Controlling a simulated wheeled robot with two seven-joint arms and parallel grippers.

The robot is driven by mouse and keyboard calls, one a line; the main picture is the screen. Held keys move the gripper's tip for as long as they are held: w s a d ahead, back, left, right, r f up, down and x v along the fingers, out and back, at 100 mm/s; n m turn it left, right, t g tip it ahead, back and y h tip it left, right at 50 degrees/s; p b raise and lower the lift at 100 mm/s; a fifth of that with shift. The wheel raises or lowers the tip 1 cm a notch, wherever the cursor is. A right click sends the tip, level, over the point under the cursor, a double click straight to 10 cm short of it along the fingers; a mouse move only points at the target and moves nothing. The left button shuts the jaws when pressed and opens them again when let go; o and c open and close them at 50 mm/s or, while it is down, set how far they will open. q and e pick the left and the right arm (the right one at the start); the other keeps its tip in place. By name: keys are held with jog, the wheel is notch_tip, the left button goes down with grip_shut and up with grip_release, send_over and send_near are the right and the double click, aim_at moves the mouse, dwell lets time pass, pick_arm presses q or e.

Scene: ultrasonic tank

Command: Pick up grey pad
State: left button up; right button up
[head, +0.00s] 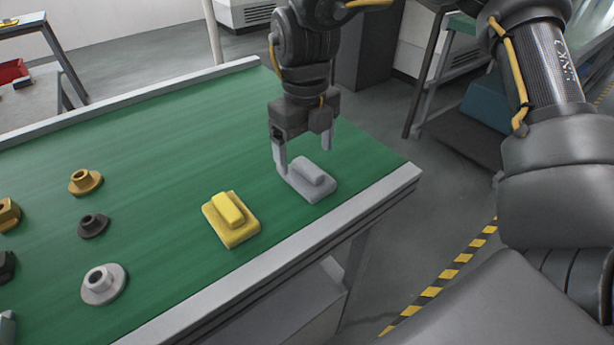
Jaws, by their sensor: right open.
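The grey pad (318,192) lies on the green table near its right front corner. It has a flat base with a raised block on top. My right gripper (304,160) points down over the pad, with its fingers apart. One finger is at the pad's left back side, and the other is above and behind its right side. I cannot tell whether either finger touches the pad. My left gripper is not in view.
A yellow pad (237,228) lies just left of the grey pad. Gold (86,182), dark (93,225) and light grey (103,284) flanged parts stand further left. The green table (165,155) has a raised pale edge rail (270,268). The table's back middle is clear.

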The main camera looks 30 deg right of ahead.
aim_at(308, 167)
jog(key=f, duration=0.4)
jog(key=shift+s+d, duration=0.15)
jog(key=shift+d, duration=0.05)
jog(key=shift+f, duration=0.5)
jog(key=shift+c, duration=0.7)
jog(key=c, duration=0.5)
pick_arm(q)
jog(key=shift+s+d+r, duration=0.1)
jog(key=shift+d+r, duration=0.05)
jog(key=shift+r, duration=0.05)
pick_arm(e)
jog(key=c, duration=0.4)
